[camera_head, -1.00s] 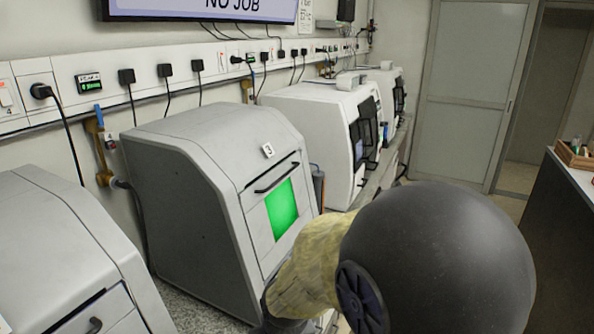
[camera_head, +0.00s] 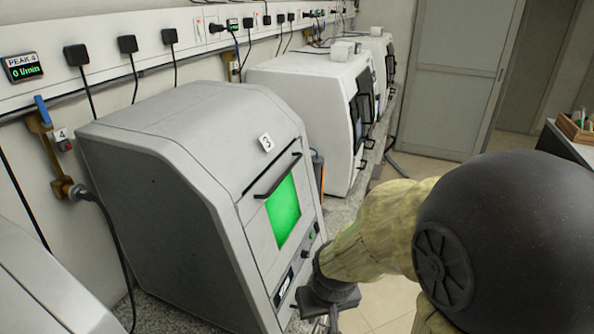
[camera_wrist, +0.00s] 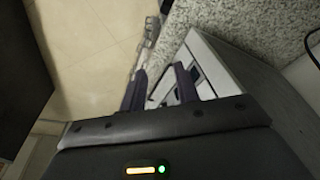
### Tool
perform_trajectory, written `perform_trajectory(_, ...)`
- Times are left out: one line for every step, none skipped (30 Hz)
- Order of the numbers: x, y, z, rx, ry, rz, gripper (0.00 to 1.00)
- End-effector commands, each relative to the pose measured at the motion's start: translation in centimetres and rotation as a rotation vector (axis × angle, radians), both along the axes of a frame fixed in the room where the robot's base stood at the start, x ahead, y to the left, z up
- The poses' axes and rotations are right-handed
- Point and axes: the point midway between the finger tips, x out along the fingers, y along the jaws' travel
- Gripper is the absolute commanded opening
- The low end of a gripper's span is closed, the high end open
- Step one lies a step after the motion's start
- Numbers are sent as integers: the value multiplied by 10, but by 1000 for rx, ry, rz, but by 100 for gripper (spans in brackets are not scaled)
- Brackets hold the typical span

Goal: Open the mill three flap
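Mill three (camera_head: 165,150) is a grey box-shaped machine with a "3" label, standing on a speckled worktop. Its front flap (camera_head: 255,226) has a bright green window and a dark bar handle (camera_head: 278,176) along the top, and looks closed. My gripper (camera_head: 325,312) is low in front of the mill's lower right corner, below and apart from the handle. In the wrist view my gripper (camera_wrist: 160,88) has its two fingers apart with nothing held between them. A pale machine front with dark parts (camera_wrist: 205,65) lies beyond the fingers; I cannot tell which part it is.
White machines (camera_head: 310,100) stand behind mill three along the wall. Another grey machine (camera_head: 45,295) is at the near left. A valve with a hose (camera_head: 60,185) is on the wall left of the mill. Open floor (camera_head: 385,305) lies to the right.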

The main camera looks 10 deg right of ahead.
Motion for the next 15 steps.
perform_trajectory(0,0,0,0,0,0,31)
perform_trajectory(0,0,0,0,0,0,31)
perform_trajectory(0,0,0,0,0,0,31)
perform_trajectory(0,0,0,0,0,0,31)
perform_trajectory(0,0,0,0,0,0,31)
perform_trajectory(0,0,0,-1,-1,-1,31)
perform_trajectory(1,-1,0,-1,-2,-3,31)
perform_trajectory(2,-2,0,-3,-3,-7,31)
perform_trajectory(4,-4,0,-4,-7,-13,31)
perform_trajectory(6,-6,0,-7,-10,-20,31)
perform_trajectory(9,-8,0,-9,-15,-30,31)
perform_trajectory(13,-13,0,-12,-22,-47,31)
perform_trajectory(17,-17,0,-14,-31,-59,31)
perform_trajectory(21,-21,-1,-14,-39,-75,31)
perform_trajectory(28,-26,-2,-13,-53,-95,31)
